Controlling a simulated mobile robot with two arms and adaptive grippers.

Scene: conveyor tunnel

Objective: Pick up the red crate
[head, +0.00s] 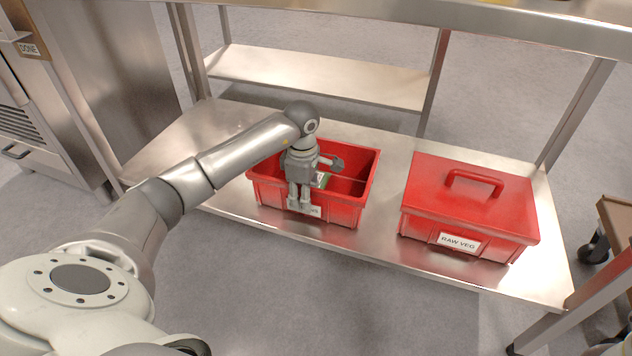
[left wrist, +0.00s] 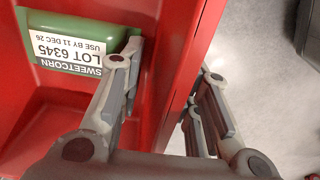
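An open red crate (head: 345,212) stands on the left part of a steel shelf, with a label on its front wall. In the left wrist view its wall (left wrist: 178,60) runs up the middle. A green pack (left wrist: 85,35) labelled SWEETCORN lies inside. My left gripper (head: 300,204) points down at the crate's front wall. In the left wrist view it is open (left wrist: 170,65), one finger inside the crate and one outside, with the wall between. A gap shows between the inner finger and the wall. My right gripper is not in view.
A lidded red crate (head: 468,200) labelled RAW VEG stands to the right on the same steel shelf (head: 385,255), a small gap away. A steel top (head: 480,18) and legs frame the shelf. A steel cabinet (head: 100,80) stands at the left.

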